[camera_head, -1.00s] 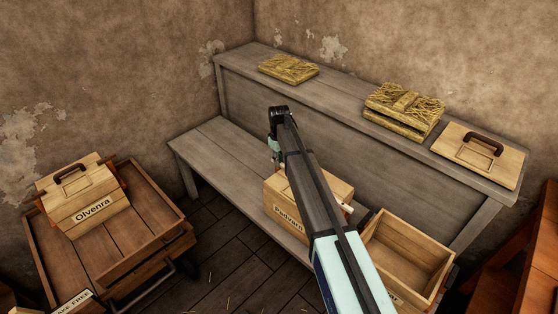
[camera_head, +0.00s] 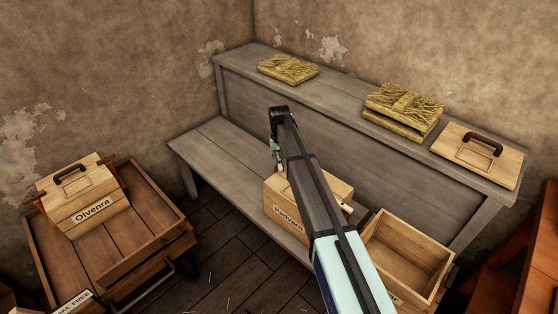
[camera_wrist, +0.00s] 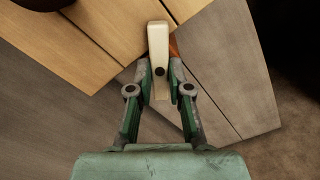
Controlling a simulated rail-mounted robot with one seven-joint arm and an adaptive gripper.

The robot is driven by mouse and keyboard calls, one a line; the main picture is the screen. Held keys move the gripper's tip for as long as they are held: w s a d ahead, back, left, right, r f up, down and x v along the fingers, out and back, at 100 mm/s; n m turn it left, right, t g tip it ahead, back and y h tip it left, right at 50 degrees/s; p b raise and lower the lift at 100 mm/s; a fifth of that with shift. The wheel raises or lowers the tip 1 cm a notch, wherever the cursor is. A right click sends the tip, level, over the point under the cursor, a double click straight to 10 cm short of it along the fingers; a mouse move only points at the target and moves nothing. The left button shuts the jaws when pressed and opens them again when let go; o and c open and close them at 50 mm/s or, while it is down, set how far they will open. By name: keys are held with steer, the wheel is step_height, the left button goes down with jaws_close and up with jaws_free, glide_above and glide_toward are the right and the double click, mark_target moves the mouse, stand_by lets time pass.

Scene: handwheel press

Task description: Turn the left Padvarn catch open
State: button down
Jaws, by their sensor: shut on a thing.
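The Padvarn box (camera_head: 285,207) is a pale wooden box with a name label, on the lower bench, partly hidden behind my arm. In the wrist view its planked lid (camera_wrist: 105,35) fills the upper left. The left Padvarn catch (camera_wrist: 158,40) is a cream lever with a dark pivot bolt, at the box's edge. My gripper (camera_wrist: 160,80) is shut on the catch, one finger on either side of it. In the head view my gripper (camera_head: 278,158) is small at the box's left end. A cream catch (camera_head: 346,209) shows at the box's right end.
An open, empty wooden box (camera_head: 408,258) stands right of the Padvarn box. The upper shelf (camera_head: 345,88) holds straw bundles (camera_head: 403,108) and a handled lid (camera_head: 478,155). An Olvenra box (camera_head: 85,195) sits on a wooden cart (camera_head: 150,215) at the left.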

mark_target(280, 162)
steer(key=m, duration=0.5)
steer(key=shift+d, duration=0.1)
steer(key=m, duration=0.5)
steer(key=shift+d, duration=0.1)
steer(key=shift+m, duration=0.4)
steer(key=c, duration=1.1)
jaws_free()
step_height(280, 162, up, 12)
steer(key=shift+f, duration=0.1)
